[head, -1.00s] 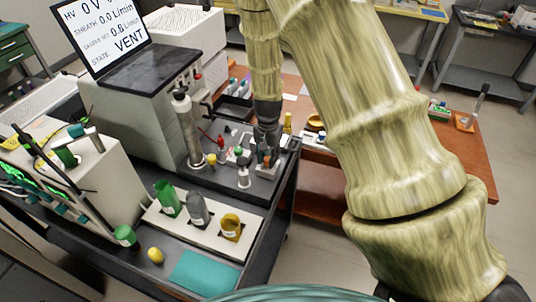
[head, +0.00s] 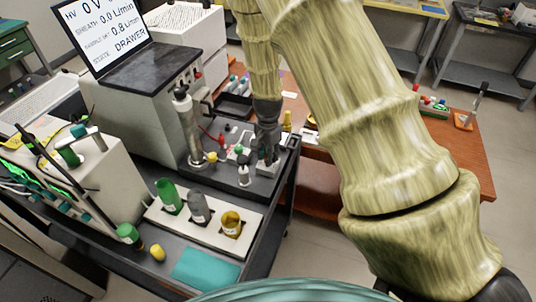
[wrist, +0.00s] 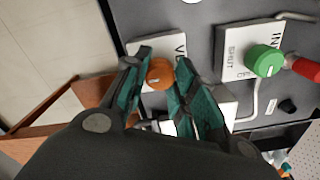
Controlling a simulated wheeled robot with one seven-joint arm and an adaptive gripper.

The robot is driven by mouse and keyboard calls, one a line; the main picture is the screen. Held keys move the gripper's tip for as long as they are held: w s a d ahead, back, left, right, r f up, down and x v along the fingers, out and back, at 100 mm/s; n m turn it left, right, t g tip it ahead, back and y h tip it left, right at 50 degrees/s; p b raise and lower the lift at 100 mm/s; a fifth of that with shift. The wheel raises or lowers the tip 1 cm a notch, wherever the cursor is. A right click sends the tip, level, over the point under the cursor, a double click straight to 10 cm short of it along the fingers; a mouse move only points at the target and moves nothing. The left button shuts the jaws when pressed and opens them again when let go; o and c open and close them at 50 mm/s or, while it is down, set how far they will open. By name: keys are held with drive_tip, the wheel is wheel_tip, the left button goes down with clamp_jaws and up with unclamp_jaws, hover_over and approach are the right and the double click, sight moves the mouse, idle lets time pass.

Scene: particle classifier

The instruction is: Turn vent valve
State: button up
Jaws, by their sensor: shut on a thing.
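The vent valve shows in the wrist view as an orange knob (wrist: 160,74) on a white label plate (wrist: 143,45), whose lettering is mostly hidden; a "V" shows. My gripper (wrist: 158,80) has its teal-padded fingers on either side of the knob and is shut on it. In the head view my gripper (head: 267,158) points down at the right end of the dark valve panel (head: 215,182), and the knob is hidden there. The monitor (head: 100,35) reads state "DRAWER".
A green knob (wrist: 264,60) with a "SHUT" plate and a red fitting (wrist: 306,68) stand right of the vent knob. In the head view, a silver cylinder (head: 188,128) and a small white bottle (head: 244,172) stand nearby. Cups sit in a white rack (head: 178,222) in front.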

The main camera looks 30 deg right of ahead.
drive_tip(key=shift+w+d, duration=0.1)
drive_tip(key=o, duration=1.1)
drive_tip(key=shift+c, duration=0.2)
drive_tip(key=shift+r, duration=0.1)
wheel_tip(320, 180, up, 12)
drive_tip(key=shift+f, duration=0.2)
